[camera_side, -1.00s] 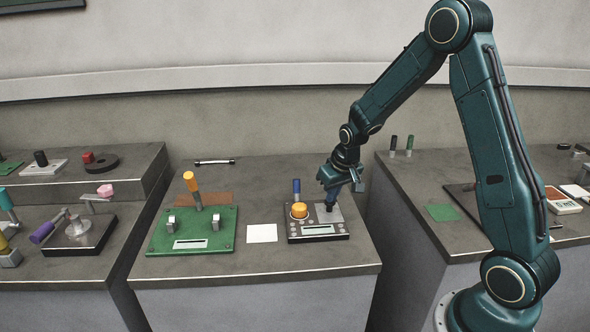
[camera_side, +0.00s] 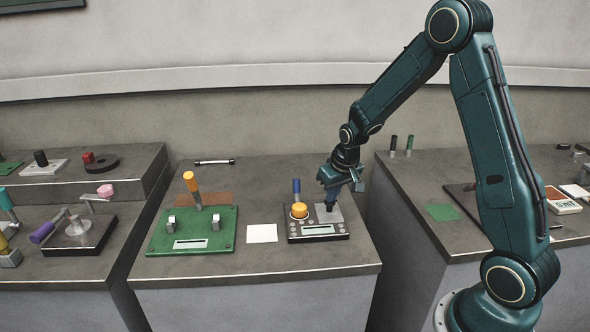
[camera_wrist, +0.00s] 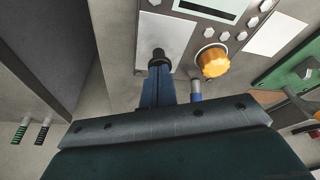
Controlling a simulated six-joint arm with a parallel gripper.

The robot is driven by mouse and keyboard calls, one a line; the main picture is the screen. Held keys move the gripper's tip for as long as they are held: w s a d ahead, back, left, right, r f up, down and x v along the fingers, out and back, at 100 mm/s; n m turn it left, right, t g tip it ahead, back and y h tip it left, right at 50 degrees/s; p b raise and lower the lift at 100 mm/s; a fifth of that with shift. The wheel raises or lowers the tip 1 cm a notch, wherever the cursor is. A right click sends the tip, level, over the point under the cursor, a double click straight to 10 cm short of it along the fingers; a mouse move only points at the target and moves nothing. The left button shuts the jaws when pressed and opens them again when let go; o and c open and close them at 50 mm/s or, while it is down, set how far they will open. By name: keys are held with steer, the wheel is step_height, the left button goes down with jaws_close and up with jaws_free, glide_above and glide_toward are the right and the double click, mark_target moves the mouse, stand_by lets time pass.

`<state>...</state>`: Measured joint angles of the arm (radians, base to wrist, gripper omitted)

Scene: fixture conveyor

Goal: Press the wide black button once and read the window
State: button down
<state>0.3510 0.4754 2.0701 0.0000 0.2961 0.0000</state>
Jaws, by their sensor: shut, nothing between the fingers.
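A dark instrument box (camera_side: 345,235) stands on the middle bench with a pale window (camera_side: 318,230) in its front, an orange knob (camera_side: 299,210) and a light metal plate (camera_side: 335,215). The window also shows at the top of the wrist view (camera_wrist: 215,6); I cannot read anything in it. My gripper (camera_side: 330,207) is shut and empty, pointing down over the plate. In the wrist view its dark fingertips (camera_wrist: 159,56) lie over the plate. I cannot make out a separate wide black button; the fingertips cover that spot. Whether they touch is not clear.
A blue-topped peg (camera_side: 296,188) stands just behind the orange knob, close to my gripper. A white card (camera_side: 262,233) and a green board (camera_side: 166,242) with an orange-handled lever (camera_side: 191,183) lie to the left. A gap separates the right bench.

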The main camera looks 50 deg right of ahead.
steer(key=shift+f, duration=0.6)
stand_by(0.5)
steer(key=shift+r, duration=3.05)
steer(key=shift+r, duration=0.1)
steer(key=v, duration=1.3)
steer(key=shift+r, duration=0.35)
steer(key=shift+s+a, duration=0.1)
